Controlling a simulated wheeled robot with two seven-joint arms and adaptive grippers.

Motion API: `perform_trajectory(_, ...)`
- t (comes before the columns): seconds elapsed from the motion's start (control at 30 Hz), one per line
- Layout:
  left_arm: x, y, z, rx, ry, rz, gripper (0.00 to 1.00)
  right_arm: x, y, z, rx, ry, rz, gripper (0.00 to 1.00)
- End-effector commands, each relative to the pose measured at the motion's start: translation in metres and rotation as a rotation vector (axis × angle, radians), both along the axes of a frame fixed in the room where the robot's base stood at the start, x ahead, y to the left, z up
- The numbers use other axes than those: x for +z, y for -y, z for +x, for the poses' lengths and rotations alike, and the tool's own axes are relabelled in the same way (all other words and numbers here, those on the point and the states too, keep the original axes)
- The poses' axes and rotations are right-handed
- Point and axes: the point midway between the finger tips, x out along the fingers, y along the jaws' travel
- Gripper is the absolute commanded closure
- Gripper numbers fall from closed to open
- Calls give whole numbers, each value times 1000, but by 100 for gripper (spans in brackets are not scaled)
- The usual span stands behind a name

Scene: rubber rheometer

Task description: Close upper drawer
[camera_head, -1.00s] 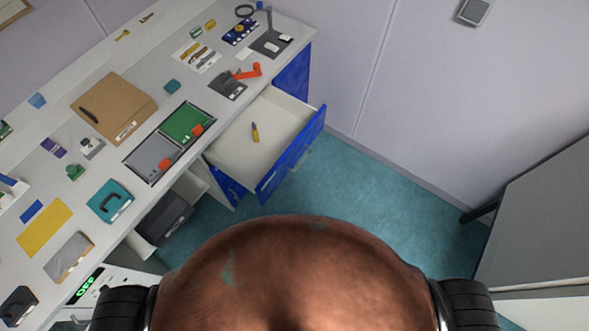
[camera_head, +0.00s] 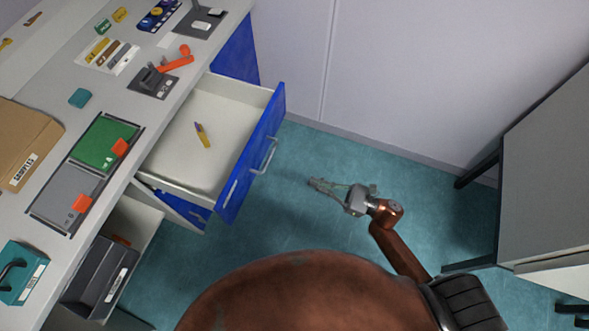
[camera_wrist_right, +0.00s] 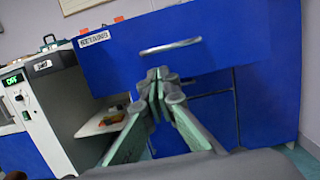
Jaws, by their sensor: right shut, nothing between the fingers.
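The upper drawer is pulled well out of the bench; its blue front (camera_head: 232,187) faces right, and its white inside is open to view. A metal handle (camera_head: 264,156) is on that front. A small yellow and purple item (camera_head: 202,135) lies in the drawer. My right gripper (camera_head: 314,183) is shut and empty, to the right of the drawer front and apart from it. In the right wrist view the gripper (camera_wrist_right: 160,76) points at the blue front (camera_wrist_right: 230,38), with the handle (camera_wrist_right: 170,46) just above the fingertips. My left gripper is not in view.
The bench top (camera_head: 190,105) carries green and grey trays, an orange-handled device and a cardboard box (camera_head: 22,145). A dark grey bin (camera_head: 100,275) sits on a pulled-out shelf below. A grey cabinet (camera_head: 550,170) stands at right. The teal floor between is clear.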

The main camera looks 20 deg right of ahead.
Motion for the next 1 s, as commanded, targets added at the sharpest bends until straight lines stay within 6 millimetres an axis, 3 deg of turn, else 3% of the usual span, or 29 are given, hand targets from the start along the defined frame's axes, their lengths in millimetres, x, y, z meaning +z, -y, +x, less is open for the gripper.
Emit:
perform_trajectory(0.6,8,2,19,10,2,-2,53,21,-90,65,0,-2,4,100)
perform_trajectory(1.0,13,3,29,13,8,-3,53,25,-107,77,-3,-5,4,100)
